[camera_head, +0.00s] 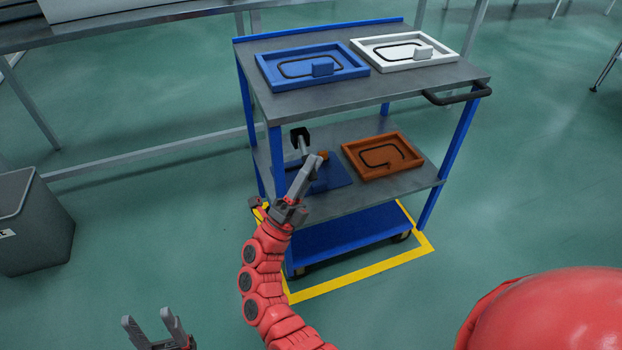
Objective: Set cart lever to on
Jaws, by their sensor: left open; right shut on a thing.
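The cart (360,100) has blue legs and grey shelves. On its middle shelf lies a blue plate (335,178) that carries the lever fixture. A grey stem with a black end (300,138) rises from it, and a small orange part (323,155) shows beside my fingertips. My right gripper (314,163) reaches over the plate and is shut on what looks like the lever; its fingers hide most of the grip. I cannot read the lever's setting. My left gripper (155,325) is open and empty at the bottom left, well away from the cart.
Blue (268,72) and white (440,62) framed panels lie on the top shelf, which overhangs the fixture. An orange panel (410,165) lies to its right. A grey bin (35,220) stands at left. Yellow floor tape (380,265) borders the cart.

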